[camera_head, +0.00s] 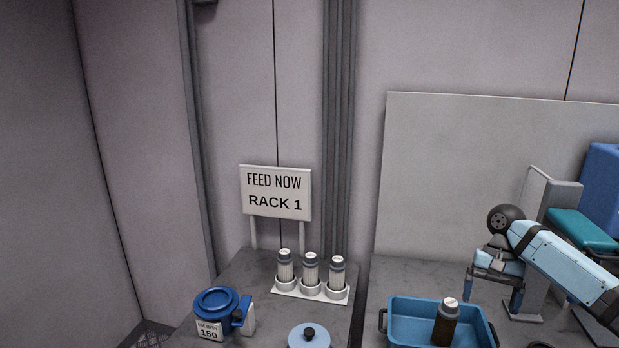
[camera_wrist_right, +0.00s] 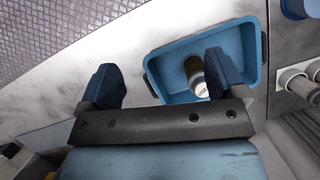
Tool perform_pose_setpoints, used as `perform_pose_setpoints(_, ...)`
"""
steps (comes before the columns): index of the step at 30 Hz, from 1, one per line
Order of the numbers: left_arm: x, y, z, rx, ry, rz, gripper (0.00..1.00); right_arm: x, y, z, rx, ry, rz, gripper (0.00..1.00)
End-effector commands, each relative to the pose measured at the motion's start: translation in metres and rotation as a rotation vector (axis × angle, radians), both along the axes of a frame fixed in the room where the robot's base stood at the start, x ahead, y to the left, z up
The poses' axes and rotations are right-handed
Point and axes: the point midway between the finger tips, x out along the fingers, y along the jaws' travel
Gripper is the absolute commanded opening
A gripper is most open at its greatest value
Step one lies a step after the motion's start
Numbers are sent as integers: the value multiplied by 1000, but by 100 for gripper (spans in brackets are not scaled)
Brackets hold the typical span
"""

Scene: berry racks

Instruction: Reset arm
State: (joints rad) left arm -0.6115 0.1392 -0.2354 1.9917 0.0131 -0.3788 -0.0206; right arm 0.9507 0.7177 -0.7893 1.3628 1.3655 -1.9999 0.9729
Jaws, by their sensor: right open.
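My right gripper (camera_head: 495,289) hangs open and empty above the counter, to the right of the blue tray (camera_head: 403,304). In the right wrist view its two blue fingers (camera_wrist_right: 165,85) are spread apart with nothing between them. A dark bottle with a white cap (camera_head: 446,323) is in the tray. The bottle also shows in the right wrist view (camera_wrist_right: 193,70), beyond the right finger and apart from it. My left gripper is in neither view.
Three bottles (camera_head: 311,270) stand in a white holder below a sign reading "FEED NOW RACK 1" (camera_head: 275,193). A blue container labelled 150 (camera_head: 216,302) and a round blue lid (camera_head: 309,337) are on the left counter. Teal and blue equipment (camera_head: 584,232) stands at the right.

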Motion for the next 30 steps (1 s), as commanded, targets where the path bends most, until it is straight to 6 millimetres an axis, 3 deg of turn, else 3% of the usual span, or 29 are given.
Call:
perform_pose_setpoints(1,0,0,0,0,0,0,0,-9,17,-21,7,-2,48,90)
perform_pose_setpoints(5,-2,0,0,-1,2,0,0,-27,45,-55,19,-42,144,90)
perform_pose_setpoints(11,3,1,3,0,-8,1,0,-69,95,-111,60,-126,308,90)
perform_pose_setpoints(18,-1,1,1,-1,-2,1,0,-149,160,-168,139,-309,506,90)
perform_pose_setpoints(24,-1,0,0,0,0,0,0,-218,184,-185,158,-476,585,90)
perform_pose_setpoints(30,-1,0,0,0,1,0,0,-281,177,-183,95,-610,605,90)
